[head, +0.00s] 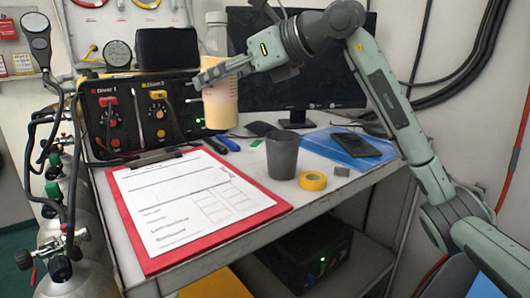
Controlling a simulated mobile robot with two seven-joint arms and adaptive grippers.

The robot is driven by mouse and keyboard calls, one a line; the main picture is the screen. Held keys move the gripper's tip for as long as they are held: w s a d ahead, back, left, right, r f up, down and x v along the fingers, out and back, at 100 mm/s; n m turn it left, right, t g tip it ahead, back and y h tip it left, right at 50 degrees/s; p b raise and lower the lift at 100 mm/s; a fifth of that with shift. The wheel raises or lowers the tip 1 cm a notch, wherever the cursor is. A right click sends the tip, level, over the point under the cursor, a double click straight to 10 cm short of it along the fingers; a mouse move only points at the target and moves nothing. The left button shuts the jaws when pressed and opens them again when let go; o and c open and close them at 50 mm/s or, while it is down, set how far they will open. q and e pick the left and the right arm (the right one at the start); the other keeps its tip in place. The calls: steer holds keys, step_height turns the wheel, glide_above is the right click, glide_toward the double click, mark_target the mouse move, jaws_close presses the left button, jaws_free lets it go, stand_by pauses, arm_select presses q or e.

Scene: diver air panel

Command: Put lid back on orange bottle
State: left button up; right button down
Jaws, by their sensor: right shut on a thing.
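The orange bottle (220,108) is tall and translucent, with pale orange contents, and is upright in front of the black air panel's right end. My right gripper (203,80) reaches across it from the right and is shut on it around mid-height, hiding part of its body. A pale whitish top (216,18) shows above the gripper; I cannot tell whether it is the lid or the bare neck. I cannot tell whether the bottle's base touches the table. My left gripper is not in view.
A red clipboard (269,210) with a form fills the table's front left. A blue folder (324,148) with a phone and a monitor (320,90) lie beyond.

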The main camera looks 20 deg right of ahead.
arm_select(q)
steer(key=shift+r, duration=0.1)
arm_select(e)
steer(key=w+d+f, duration=0.5)
steer(key=d+f, duration=0.1)
steer(key=d, duration=0.4)
steer(key=shift+d+f, duration=0.15)
steer(key=shift+f, duration=0.15)
steer(key=shift+f, duration=0.1)
step_height(320, 180, down, 4)
steer(key=shift+r, duration=0.1)
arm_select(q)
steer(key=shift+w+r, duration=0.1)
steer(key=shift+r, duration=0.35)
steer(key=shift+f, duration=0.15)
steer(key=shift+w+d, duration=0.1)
